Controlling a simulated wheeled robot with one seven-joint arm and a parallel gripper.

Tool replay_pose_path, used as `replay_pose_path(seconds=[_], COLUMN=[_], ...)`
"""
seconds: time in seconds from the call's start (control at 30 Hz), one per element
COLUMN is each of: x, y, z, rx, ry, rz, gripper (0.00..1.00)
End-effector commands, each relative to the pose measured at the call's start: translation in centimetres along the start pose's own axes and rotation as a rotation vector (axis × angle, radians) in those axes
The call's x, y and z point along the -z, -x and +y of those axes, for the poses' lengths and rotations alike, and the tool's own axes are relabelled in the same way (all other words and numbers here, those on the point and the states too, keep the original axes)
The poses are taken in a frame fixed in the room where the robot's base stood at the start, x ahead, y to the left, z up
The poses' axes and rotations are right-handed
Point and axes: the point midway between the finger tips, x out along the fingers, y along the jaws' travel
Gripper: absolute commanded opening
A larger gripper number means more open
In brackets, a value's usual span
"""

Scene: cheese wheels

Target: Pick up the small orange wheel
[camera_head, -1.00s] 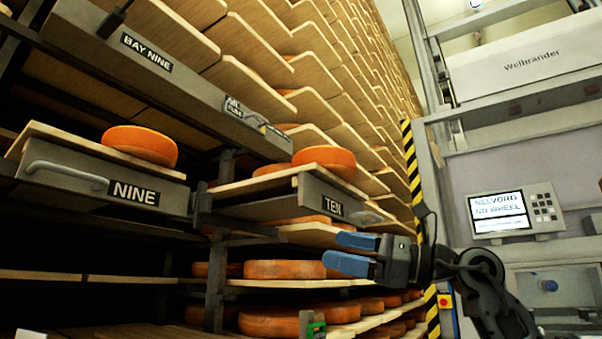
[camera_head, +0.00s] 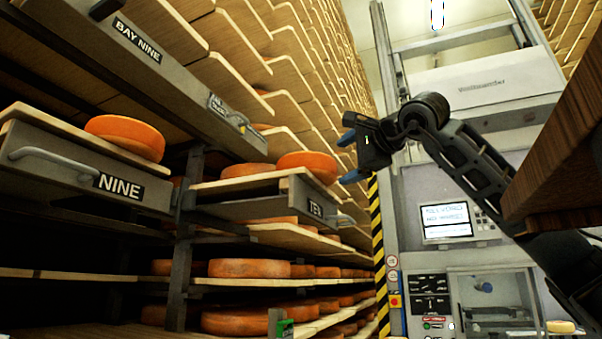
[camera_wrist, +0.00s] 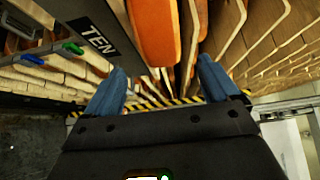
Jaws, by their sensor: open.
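An orange cheese wheel (camera_head: 306,166) lies on the board of the drawer labelled TEN (camera_head: 316,208), with another orange wheel (camera_head: 246,170) behind it. A larger-looking orange wheel (camera_head: 125,136) lies on the drawer labelled NINE (camera_head: 118,186). I cannot tell for sure which is the small one. My gripper (camera_head: 349,158) is open and empty, just right of the front wheel on TEN in the head view. In the wrist view my gripper (camera_wrist: 160,78) has its blue fingers apart, and an orange wheel (camera_wrist: 153,30) shows ahead between and beyond them, beside the TEN label.
Lower shelves hold several more wheels (camera_head: 248,268). A yellow-black striped post (camera_head: 379,260) stands right of the rack. A machine with a lit screen (camera_head: 446,220) stands behind my arm. A brown wooden edge (camera_head: 560,150) juts in at the right.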

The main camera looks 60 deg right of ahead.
Motion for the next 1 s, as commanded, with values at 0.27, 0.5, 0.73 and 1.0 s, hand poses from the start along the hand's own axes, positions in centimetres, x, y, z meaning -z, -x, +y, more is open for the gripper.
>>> replay_pose_path(seconds=[0.27, 0.5, 0.73, 1.0], x=[-0.1, -0.4, -0.3, -0.3], y=[-2.5, -5.5, -7.4, -7.4], z=[-0.2, -0.6, -0.2, -0.2], rx=[-0.001, -0.002, 0.0, 0.0], ry=[-0.001, -0.004, -0.002, -0.002], rz=[-0.003, -0.006, -0.004, -0.004], gripper=[0.88, 0.88, 0.88, 0.77])
